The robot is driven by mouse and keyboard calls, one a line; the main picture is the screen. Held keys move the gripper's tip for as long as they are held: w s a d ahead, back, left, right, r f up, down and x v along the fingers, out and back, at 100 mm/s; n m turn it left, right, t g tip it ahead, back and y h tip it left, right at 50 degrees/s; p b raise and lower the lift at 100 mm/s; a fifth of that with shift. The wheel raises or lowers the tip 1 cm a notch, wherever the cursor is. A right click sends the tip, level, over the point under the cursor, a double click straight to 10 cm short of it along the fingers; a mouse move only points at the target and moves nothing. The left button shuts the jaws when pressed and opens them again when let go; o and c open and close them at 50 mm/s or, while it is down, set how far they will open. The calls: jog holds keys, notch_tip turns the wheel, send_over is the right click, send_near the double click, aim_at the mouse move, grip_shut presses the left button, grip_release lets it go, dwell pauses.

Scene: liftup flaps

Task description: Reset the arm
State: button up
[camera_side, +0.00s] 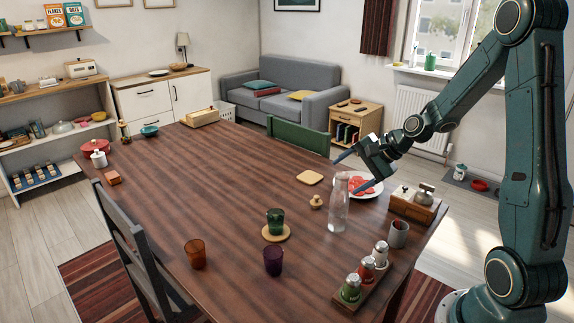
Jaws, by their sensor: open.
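My gripper (350,168) is at the end of my teal arm, above the right far part of the wooden table (200,160). Its two fingers are spread apart and point to the left. I see nothing between them. A white plate (375,189) with red food on it lies below the gripper, partly hidden behind a clear glass bottle (339,205). The bottle stands upright on the table. I cannot tell how high the gripper is above the plate.
A wooden box (413,208), a grey cup (398,235) and a shaker tray (362,290) stand along the right edge. The table's left middle is clear.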

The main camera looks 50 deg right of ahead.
jog(key=s+a+r+n+g+h, duration=0.1)
jog(key=s+a+r+n, duration=0.3)
jog(key=a+r+n, duration=0.15)
jog(key=s+a+r+n+g, duration=0.1)
jog(key=s+a+r+n, duration=0.25)
jog(key=a, duration=0.25)
jog(key=s+a+r+n, duration=0.2)
jog(key=s+n, duration=0.2)
jog(key=s, duration=0.3)
jog(key=s+a+r+n+h, duration=0.1)
jog(key=s+a+r+n, duration=0.1)
jog(key=s, duration=0.5)
jog(key=shift+s+a+r+n+g+h, duration=0.2)
jog(key=shift+a+r+n+g+h, duration=0.25)
jog(key=shift+n, duration=0.55)
